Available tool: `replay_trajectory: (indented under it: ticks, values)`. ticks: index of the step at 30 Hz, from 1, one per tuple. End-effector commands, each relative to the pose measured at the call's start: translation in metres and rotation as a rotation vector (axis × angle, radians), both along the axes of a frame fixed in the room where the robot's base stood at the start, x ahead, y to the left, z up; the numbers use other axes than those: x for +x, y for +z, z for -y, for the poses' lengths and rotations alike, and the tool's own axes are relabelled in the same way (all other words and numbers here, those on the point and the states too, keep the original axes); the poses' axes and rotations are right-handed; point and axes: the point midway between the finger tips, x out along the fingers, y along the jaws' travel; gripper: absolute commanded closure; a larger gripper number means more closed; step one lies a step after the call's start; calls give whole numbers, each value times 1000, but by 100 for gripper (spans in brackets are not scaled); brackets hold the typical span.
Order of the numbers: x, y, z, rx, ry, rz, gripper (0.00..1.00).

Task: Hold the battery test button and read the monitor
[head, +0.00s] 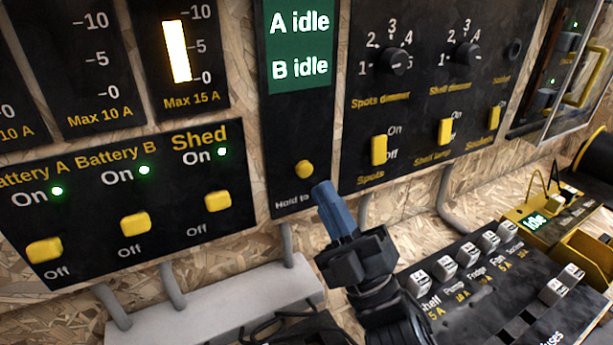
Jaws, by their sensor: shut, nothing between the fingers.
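The battery monitor (299,45) is a green screen on a black panel, reading "A idle" and "B idle". Below it is a round yellow test button (304,169), labelled "Hold to", with the rest of the label hidden behind my gripper. My gripper (322,190) has blue fingers that are shut and empty. Its tips are just below and right of the button in the picture. I cannot tell how far they are from the panel, but they do not cover the button.
Left, a panel has yellow switches for Battery A (44,251), Battery B (135,223) and Shed (218,201), with green lights lit. Right, a panel holds dimmer knobs (397,62) and yellow switches (379,150). A fuse box (500,285) lies low right, a grey conduit box (210,308) below.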

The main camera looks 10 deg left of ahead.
Motion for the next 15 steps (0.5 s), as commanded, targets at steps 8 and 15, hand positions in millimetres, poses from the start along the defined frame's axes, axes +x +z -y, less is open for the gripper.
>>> replay_trajectory:
  ticks: [8, 15]
  values:
    - [18, -1, -12, 1, 0, 1, 100]
    - [21, 0, -13, 1, 0, -1, 100]
